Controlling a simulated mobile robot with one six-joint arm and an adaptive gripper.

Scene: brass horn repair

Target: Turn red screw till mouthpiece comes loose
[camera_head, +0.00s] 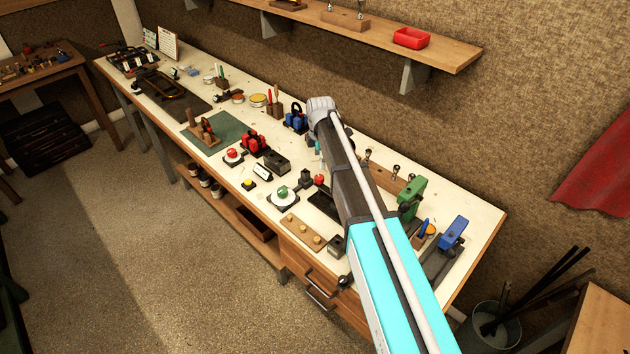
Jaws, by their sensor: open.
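A red clamp-like tool (253,142) stands on the workbench left of my arm; its screw and any mouthpiece in it are too small to make out. Another small red knob (320,180) is close beside my arm. Small silver pieces that look like mouthpieces (368,154) stand in a wooden rack right of my arm. My arm reaches over the bench from the lower right, and its grey joint is near the back edge. My gripper is not visible, apparently hidden behind the arm.
The long white workbench (470,205) is crowded. A blue tool (295,118) stands at the back; a green vise (411,197) and a blue vise (453,232) stand at the right. A wall shelf (450,53) holds a red tray (411,38). The floor (160,245) in front is clear.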

